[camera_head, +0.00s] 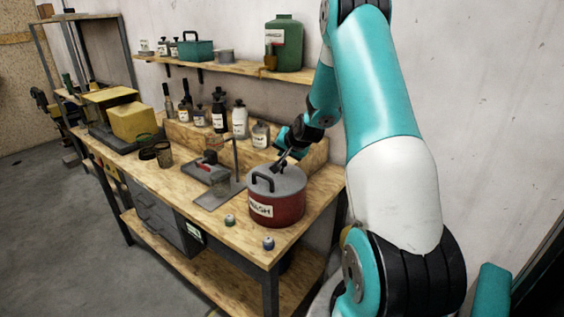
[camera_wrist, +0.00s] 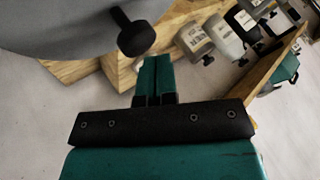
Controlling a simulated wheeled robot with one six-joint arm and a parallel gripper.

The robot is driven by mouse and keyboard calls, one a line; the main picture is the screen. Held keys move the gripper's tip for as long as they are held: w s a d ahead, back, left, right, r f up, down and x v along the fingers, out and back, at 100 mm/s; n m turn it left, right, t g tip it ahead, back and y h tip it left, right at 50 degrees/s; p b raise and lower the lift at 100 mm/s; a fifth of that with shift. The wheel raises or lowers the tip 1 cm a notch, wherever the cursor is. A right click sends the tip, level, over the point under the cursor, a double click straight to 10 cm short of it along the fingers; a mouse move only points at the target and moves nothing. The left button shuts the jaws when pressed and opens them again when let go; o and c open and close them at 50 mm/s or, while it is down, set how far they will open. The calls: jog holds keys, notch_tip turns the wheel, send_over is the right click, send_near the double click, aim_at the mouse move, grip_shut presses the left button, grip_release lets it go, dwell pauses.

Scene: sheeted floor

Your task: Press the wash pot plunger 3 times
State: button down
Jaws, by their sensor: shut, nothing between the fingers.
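The red wash pot (camera_head: 275,207), labelled WASH, stands on the front right of the workbench with a grey lid and a dark loop handle. Its lid (camera_wrist: 55,25) fills the upper left of the wrist view. The black plunger knob (camera_wrist: 137,38) stands out from the lid on a thin stem and looks raised. My gripper (camera_wrist: 154,62) is shut and empty, its fingertips close to the knob. I cannot tell whether they touch. In the head view my gripper (camera_head: 287,150) is small and dark, behind and above the lid, so the contact there is unclear.
Several bottles (camera_head: 219,112) stand on a wooden riser behind the pot. A metal stand (camera_head: 220,192) is left of the pot. Two small capped pieces (camera_head: 268,243) lie at the bench's front edge. A shelf (camera_head: 225,67) with a green jug hangs above.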

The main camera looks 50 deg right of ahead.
jog(key=shift+f+b, duration=1)
jog(key=shift+f, duration=0.25)
dwell(0.8)
jog(key=shift+r, duration=0.1)
jog(key=shift+r+p, duration=0.95)
jog(key=shift+r, duration=0.6)
jog(key=shift+r+p, duration=1.6)
jog(key=shift+r, duration=0.95)
